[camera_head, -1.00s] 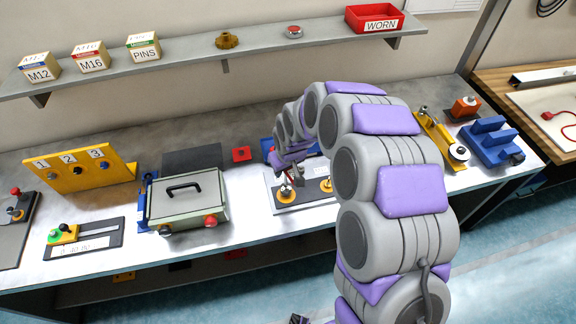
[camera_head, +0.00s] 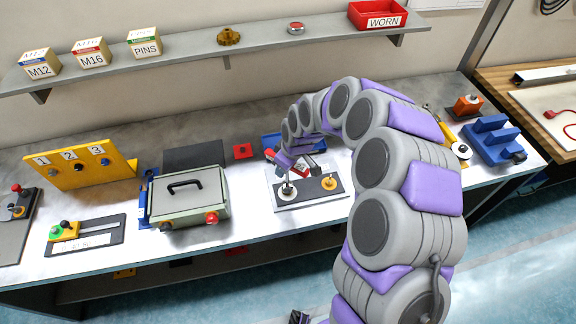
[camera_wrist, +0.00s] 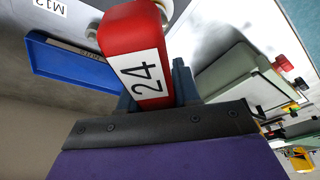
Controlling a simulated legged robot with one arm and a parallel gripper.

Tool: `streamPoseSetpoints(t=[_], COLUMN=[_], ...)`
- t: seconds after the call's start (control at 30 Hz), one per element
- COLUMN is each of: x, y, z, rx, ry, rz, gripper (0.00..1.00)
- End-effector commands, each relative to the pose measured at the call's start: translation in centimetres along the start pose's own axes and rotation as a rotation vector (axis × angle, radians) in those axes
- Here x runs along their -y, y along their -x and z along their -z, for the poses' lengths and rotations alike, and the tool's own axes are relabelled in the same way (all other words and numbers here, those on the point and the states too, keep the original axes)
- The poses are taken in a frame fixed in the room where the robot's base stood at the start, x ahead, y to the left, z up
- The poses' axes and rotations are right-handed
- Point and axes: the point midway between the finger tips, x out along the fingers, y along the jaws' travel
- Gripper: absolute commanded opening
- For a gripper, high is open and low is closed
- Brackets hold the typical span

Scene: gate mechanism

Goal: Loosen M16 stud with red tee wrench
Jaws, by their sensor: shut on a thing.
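My gripper (camera_wrist: 157,88) is shut on the red tee wrench (camera_wrist: 135,32), whose red block carries a white label reading 24. The right fitting (camera_head: 329,184) has a yellow-orange base and stands clear.
A blue tray (camera_wrist: 65,65) lies behind the plate. A grey-green lidded box (camera_head: 187,200) stands to the left. A yellow numbered panel (camera_head: 80,165) and blue blocks (camera_head: 492,143) stand farther out. A shelf (camera_head: 200,65) with labelled boxes runs above.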

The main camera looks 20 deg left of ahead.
Motion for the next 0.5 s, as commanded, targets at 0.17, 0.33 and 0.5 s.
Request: streamPoseSetpoints(t=[0.17,0.33,0.5], x=[1.06,1.13,0.80], y=[-0.28,-0.01,0.57], z=[0.57,0.79,0.80], rx=[0.006,0.008,0.003], ry=[0.005,0.006,0.003], rz=[0.005,0.003,0.002], gripper=[0.00,0.00,0.00])
